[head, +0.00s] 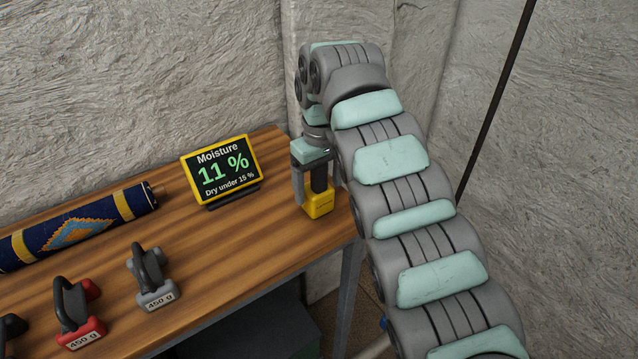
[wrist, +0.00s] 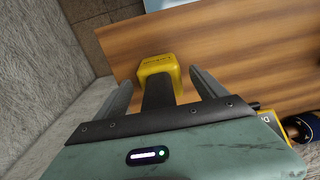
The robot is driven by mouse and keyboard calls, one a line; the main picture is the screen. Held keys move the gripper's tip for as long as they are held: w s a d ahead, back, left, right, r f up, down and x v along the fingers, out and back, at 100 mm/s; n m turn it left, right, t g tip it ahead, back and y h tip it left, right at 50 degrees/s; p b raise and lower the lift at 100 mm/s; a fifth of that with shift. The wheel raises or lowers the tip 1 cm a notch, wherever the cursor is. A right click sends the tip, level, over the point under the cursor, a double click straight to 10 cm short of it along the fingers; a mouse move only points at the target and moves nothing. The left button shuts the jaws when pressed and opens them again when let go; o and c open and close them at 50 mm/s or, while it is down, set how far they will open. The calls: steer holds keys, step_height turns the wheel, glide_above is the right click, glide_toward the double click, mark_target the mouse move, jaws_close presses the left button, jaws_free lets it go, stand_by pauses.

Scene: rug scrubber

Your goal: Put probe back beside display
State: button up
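The probe (head: 318,204) is a yellow block with a dark upright handle. It appears to stand on the wooden table, to the right of the display and near the table's right end. The display (head: 221,171) is yellow-framed and reads "Moisture 11 %, Dry under 15 %". My gripper (head: 316,180) points down over the probe, with one finger on each side of the handle. In the wrist view, the probe (wrist: 158,68) lies between the fingers of my gripper (wrist: 163,80), with gaps visible beside the handle. The gripper is open.
The wooden table (head: 225,240) also holds a rolled blue rug (head: 80,227), a grey 450 g weight (head: 152,280), a red 450 g weight (head: 80,313) and another dark weight at the left edge. Stone walls stand behind and to the right.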

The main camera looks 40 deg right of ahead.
steer(key=shift+r, duration=0.1)
steer(key=r+p, duration=0.2)
steer(key=r, duration=0.1)
steer(key=r+p, duration=0.2)
steer(key=r, duration=0.2)
steer(key=r+p, duration=0.2)
steer(key=r, duration=0.1)
steer(key=shift+s+r, duration=0.25)
steer(key=shift+r, duration=0.15)
